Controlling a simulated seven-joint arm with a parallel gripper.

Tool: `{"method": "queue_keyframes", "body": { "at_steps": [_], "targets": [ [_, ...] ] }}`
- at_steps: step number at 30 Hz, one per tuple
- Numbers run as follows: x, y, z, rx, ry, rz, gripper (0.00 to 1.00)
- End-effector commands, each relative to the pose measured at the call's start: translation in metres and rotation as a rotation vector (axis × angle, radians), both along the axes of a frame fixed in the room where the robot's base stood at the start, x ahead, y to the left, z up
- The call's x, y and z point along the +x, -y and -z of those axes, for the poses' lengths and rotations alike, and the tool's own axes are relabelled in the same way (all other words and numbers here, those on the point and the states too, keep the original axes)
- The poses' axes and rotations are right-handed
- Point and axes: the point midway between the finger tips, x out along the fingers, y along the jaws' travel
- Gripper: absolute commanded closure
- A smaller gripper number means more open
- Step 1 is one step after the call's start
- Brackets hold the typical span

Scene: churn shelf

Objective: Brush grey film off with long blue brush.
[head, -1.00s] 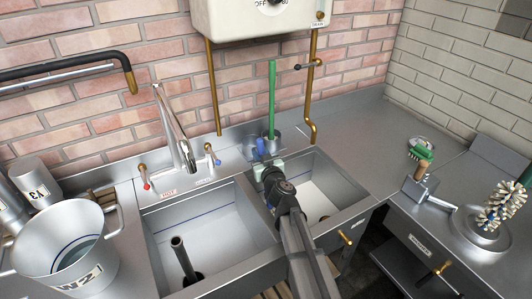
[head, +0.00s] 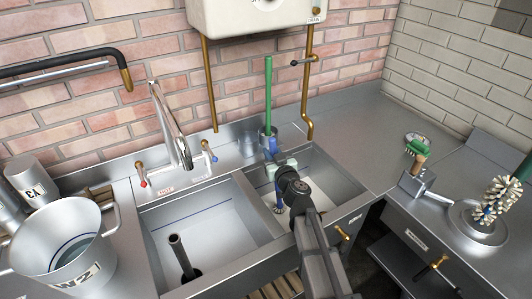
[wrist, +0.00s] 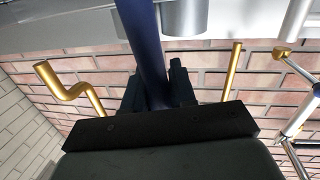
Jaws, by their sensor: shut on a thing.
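My gripper (head: 275,168) is shut on a blue brush handle over the right sink basin (head: 329,183). The blue brush's handle (wrist: 146,45) stands between the two dark fingers in the wrist view. In the head view a blue length of the brush (head: 279,197) shows below the fingers, inside the right basin. I cannot make out a grey film on any surface. A churn pail (head: 62,215) with handles stands at the left, its inside partly visible.
A green-handled tool (head: 268,85) stands in a metal cup behind the basin. The left basin (head: 205,225) holds an upright dark pipe (head: 183,258). A tap (head: 172,125) and brass pipes (head: 308,90) are close by. Brushes (head: 497,200) stand on the right counter.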

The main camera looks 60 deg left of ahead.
Motion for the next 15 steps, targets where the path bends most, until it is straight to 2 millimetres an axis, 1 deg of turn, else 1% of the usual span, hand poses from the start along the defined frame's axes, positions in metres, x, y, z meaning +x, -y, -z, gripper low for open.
{"method": "queue_keyframes", "body": {
  "at_steps": [3,11,15],
  "targets": [
    [0.0032,0.0027,0.0,0.0,0.0,0.001,1.0],
    [0.0034,0.0026,0.0,0.0,0.001,0.0,1.0],
    [0.0033,0.0026,-0.0059,0.001,0.001,0.0,1.0]
  ]
}}
